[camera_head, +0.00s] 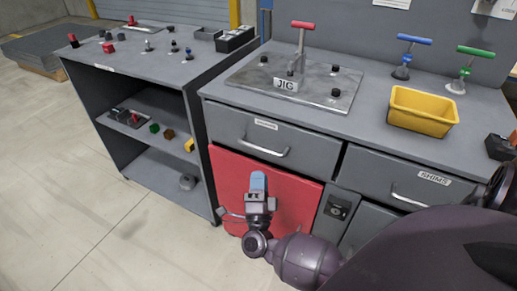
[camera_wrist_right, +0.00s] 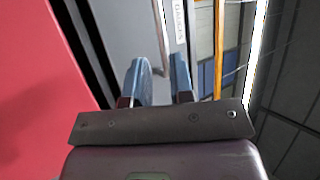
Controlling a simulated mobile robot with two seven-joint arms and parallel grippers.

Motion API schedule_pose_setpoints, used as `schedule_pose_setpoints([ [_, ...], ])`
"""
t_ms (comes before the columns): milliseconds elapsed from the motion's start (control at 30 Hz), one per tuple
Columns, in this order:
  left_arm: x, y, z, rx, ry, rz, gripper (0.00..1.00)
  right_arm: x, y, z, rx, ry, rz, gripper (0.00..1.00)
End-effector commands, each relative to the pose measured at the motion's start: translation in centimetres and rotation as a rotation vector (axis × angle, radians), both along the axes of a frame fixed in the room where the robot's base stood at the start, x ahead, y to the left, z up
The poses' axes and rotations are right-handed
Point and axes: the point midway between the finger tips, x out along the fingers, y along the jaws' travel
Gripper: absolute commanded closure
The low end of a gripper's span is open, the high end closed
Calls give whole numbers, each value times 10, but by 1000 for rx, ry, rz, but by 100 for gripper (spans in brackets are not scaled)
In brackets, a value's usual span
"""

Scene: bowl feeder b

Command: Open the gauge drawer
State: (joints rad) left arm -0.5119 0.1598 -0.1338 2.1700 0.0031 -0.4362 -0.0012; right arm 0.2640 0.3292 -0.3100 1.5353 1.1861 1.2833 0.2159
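The gauge drawer (camera_head: 228,122) is the left grey drawer under the workbench top, and it looks shut. Its silver bar handle (camera_head: 262,147) runs along the front, below a small label that is too small to read in the head view. My right gripper (camera_head: 258,180) is just below the handle, fingers pointing up toward it. In the right wrist view the two blue-tipped fingers (camera_wrist_right: 160,80) are apart with nothing between them. The handle (camera_wrist_right: 160,35) lies ahead of the gap, beside the label on the grey drawer front (camera_wrist_right: 125,30). My left gripper is out of view.
A red panel (camera_head: 235,170) is below the drawer. The SHIMS drawer (camera_head: 365,165) is to the right. On the bench stand the JIG plate (camera_head: 325,85) and a yellow bin (camera_head: 420,112). A grey shelf unit (camera_head: 135,60) stands left; open floor lies in front of it.

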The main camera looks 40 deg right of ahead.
Motion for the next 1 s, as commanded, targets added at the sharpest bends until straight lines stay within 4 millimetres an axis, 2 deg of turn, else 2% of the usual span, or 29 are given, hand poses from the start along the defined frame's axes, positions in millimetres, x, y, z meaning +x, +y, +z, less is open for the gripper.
schedule_pose_setpoints([
  [200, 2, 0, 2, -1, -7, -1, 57, 25, -22, 22, -4, -4, 1, 78],
  [500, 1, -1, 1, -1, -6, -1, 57, 52, -44, 41, -3, -1, 1, 78],
  [967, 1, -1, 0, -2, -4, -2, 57, 58, -50, 46, -2, 1, 1, 78],
  [1000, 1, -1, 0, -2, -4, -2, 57, 58, -50, 46, -2, 1, 1, 83],
])
